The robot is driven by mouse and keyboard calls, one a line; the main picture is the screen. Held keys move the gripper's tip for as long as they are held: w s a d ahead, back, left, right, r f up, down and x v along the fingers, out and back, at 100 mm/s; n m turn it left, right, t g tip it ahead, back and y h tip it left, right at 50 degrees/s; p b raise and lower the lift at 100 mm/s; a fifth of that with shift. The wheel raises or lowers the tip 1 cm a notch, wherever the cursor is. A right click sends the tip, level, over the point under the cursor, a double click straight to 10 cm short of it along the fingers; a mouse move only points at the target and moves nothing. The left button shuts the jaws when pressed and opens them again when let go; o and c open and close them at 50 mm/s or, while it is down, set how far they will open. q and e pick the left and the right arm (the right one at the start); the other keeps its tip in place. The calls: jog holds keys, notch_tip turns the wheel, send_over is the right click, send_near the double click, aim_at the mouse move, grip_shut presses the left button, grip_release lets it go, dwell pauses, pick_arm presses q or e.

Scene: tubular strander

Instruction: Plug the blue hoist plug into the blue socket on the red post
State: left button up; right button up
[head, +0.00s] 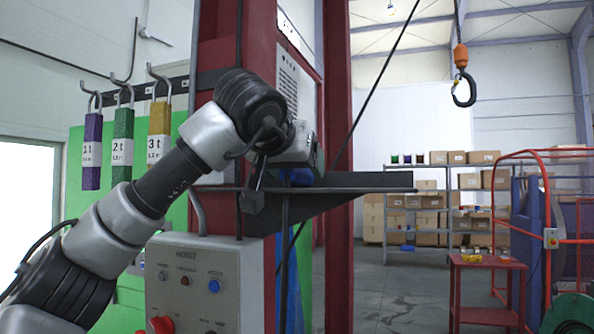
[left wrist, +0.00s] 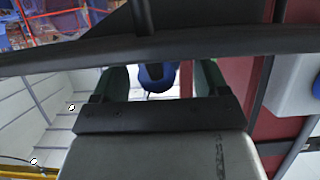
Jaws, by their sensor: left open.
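A blue piece, apparently the hoist plug (head: 296,178), shows just under my left gripper at the dark bracket on the red post (head: 338,100). My left gripper (head: 297,168) is at the bracket beside the post, its fingertips largely hidden in the head view. In the left wrist view the blue plug (left wrist: 157,77) lies between the two spread fingers of my left gripper (left wrist: 157,84), with gaps on both sides. A dark cable (head: 284,225) hangs below the bracket. I cannot make out the blue socket. My right gripper is out of view.
The dark bracket (head: 372,182) juts right from the post; its edge crosses the left wrist view (left wrist: 240,42). A grey control box (head: 205,285) stands below. Coloured slings (head: 123,140) hang at left. A hoist hook (head: 463,88) hangs at right. Floor (head: 390,290) is free there.

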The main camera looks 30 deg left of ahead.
pick_arm(q)
jog(key=c, duration=1.1)
